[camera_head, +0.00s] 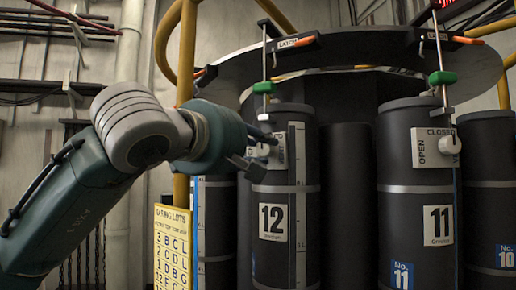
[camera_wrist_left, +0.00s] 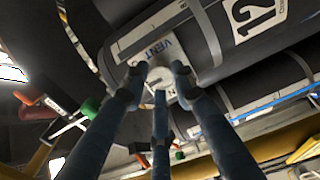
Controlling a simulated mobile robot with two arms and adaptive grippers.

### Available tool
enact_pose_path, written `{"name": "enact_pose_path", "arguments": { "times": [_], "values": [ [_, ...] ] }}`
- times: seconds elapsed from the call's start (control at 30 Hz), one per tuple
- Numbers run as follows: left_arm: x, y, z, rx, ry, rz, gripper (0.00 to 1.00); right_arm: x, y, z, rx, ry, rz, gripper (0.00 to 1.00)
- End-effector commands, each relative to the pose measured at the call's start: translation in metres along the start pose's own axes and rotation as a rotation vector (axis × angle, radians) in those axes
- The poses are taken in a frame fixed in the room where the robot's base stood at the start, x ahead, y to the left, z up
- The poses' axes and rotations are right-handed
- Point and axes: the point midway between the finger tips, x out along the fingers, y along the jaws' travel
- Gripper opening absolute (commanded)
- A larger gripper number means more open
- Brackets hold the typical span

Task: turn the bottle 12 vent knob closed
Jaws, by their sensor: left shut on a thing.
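Bottle 12 (camera_head: 285,255) is a black cylinder with a white "12" label, upright in the rack. Its white vent knob (camera_head: 261,150) sits on a pale plate near the top, partly hidden by my left gripper (camera_head: 263,152). In the left wrist view the plate reads "VENT" and the knob (camera_wrist_left: 160,84) lies between the fingertips. My left gripper there (camera_wrist_left: 160,80) has dark fingers closed around the knob. The knob's exact turn angle is hard to read behind the fingers. My right gripper is in neither view.
Bottle 11 (camera_head: 400,215) stands to the right with its own white knob (camera_head: 450,145) and OPEN/CLOSED plate. Green-handled latches (camera_head: 264,87) hang from the dark ring (camera_head: 350,40) above. A yellow O-ring lots sign (camera_head: 172,245) and post stand left of bottle 12.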

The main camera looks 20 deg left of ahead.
Motion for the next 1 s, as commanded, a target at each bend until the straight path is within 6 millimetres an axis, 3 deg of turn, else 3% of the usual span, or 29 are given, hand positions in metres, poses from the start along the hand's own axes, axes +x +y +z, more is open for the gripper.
{"name": "enact_pose_path", "arguments": {
  "times": [0.37,0.4,0.5,0.83,1.0],
  "values": [
    [0.0,-0.002,0.003,0.006,-0.005,-0.003,0.0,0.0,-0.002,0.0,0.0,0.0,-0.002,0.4],
    [0.0,-0.002,0.003,0.005,-0.005,-0.004,0.3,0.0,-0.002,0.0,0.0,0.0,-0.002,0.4],
    [0.0,-0.002,0.002,0.005,-0.004,-0.004,0.45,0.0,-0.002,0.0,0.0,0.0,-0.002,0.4],
    [-0.003,-0.001,0.001,0.004,-0.002,-0.002,0.45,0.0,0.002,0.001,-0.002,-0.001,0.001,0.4],
    [-0.027,0.0,0.001,0.005,-0.002,0.001,0.45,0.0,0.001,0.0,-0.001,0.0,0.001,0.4]
  ]
}}
